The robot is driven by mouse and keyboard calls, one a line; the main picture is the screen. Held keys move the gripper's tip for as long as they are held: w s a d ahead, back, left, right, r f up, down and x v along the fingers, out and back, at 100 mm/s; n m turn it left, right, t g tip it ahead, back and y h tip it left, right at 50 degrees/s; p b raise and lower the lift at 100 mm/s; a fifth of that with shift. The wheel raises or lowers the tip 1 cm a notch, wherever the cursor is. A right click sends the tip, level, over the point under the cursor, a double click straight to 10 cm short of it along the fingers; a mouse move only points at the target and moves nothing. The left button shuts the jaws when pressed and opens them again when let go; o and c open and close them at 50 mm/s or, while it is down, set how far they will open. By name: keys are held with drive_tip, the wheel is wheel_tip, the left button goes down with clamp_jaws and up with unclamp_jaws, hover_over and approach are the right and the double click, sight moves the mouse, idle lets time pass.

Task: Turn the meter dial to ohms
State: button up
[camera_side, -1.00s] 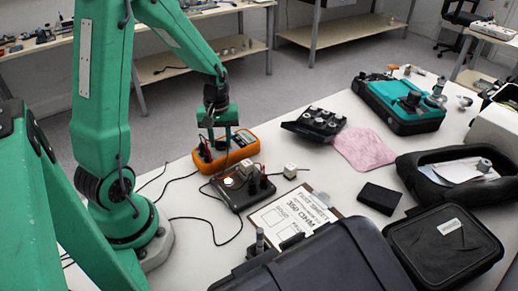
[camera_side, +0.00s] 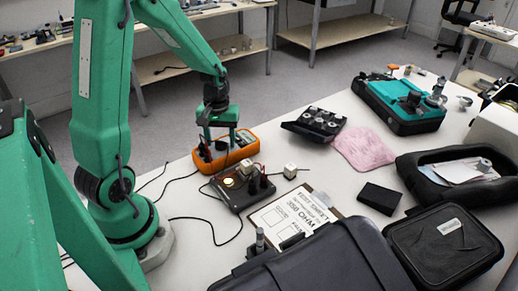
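The orange meter (camera_side: 243,153) lies on the white table, left of the middle in the side view. Its face is partly hidden by my gripper. A dark round part, which looks like the dial (camera_side: 221,145), shows low between my fingers. My gripper (camera_side: 220,143) points down over the left part of the meter. Its two green fingers stand apart, one on each side of the dark part. I cannot tell whether they touch it. The dial's marks are too small to read, so its setting cannot be told.
A dark box with a lit round gauge and posts (camera_side: 243,187) stands just in front of the meter, with black leads running left. A tray of weights (camera_side: 316,123) is to the right.

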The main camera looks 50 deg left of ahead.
sight(221, 142)
drive_tip(key=shift+r, duration=3.9)
drive_tip(key=shift+d+r, duration=0.1)
drive_tip(key=s+d+r+m+t, duration=0.5)
drive_tip(key=s+d+r+m, duration=0.4)
drive_tip(key=d, duration=0.5)
wheel_tip(221, 142, up, 3)
drive_tip(key=shift+s+f+m+t, duration=0.15)
drive_tip(key=shift+m+t, duration=0.15)
drive_tip(key=shift+m, duration=0.1)
